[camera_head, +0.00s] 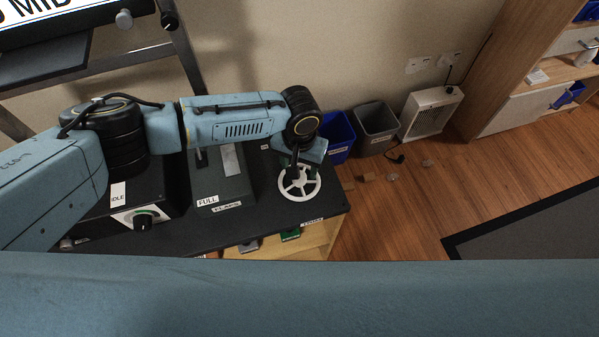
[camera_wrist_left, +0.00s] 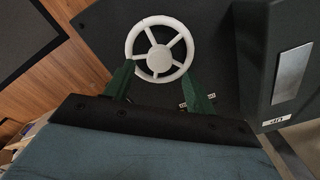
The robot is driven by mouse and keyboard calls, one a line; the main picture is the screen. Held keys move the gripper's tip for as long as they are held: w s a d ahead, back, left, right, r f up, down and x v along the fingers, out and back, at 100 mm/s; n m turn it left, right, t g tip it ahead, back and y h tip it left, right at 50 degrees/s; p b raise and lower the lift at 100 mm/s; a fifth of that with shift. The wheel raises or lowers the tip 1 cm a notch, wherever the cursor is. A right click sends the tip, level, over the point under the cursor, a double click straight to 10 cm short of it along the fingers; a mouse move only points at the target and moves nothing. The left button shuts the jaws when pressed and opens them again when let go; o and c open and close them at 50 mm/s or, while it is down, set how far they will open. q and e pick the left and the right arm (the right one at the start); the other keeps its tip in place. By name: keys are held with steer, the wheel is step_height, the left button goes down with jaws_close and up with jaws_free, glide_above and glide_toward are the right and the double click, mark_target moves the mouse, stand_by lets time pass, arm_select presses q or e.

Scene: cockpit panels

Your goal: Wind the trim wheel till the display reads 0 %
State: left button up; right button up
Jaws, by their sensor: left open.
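The white spoked trim wheel (camera_head: 299,183) stands at the right end of the black panel in the head view. It also shows in the left wrist view (camera_wrist_left: 159,49), ahead of the fingers. My left gripper (camera_wrist_left: 160,78) has its two green fingers spread apart, near the rim on either side of the hub; I cannot tell whether they touch it. In the head view my left gripper (camera_head: 292,172) reaches down over the wheel from above. The trim display's reading cannot be made out. My right gripper is not in view.
The flaps lever block (camera_head: 225,180) with a "FULL" label stands left of the wheel. A blue bin (camera_head: 338,135), a grey bin (camera_head: 376,125) and a white heater (camera_head: 431,112) stand on the floor beyond the panel.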

arm_select(q)
steer(key=shift+f, duration=1.95)
steer(key=c, duration=1)
steer(key=shift+o, duration=0.2)
steer(key=shift+m, duration=1.1)
steer(key=m+p, duration=0.1)
steer(key=m, duration=0.3)
steer(key=shift+m, duration=0.6)
